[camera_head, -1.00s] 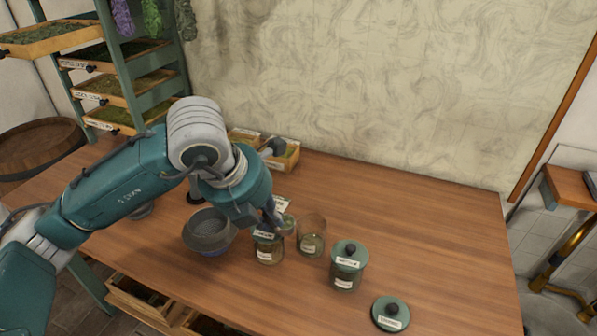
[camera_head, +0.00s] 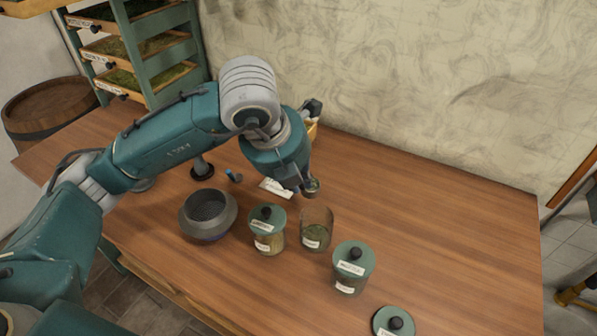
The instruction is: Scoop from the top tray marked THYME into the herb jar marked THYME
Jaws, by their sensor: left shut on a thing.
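My left gripper (camera_head: 304,187) is shut on what looks like a small scoop (camera_head: 313,186), whose round head shows some green. It is above the table, just behind the open glass jar (camera_head: 316,229). That jar has green herb at its bottom and a label too small to read. A closed jar with a green lid (camera_head: 267,218) stands left of it and another closed jar (camera_head: 352,267) stands to its right front. The top tray (camera_head: 35,6) is cut off at the upper left. My right gripper is out of view.
A grey bowl (camera_head: 207,222) stands left of the jars. A pale card (camera_head: 275,188) and a small blue-black item (camera_head: 234,176) lie behind it. A shelf with several herb trays (camera_head: 140,48) is at the back left. The table's right side (camera_head: 450,220) is clear.

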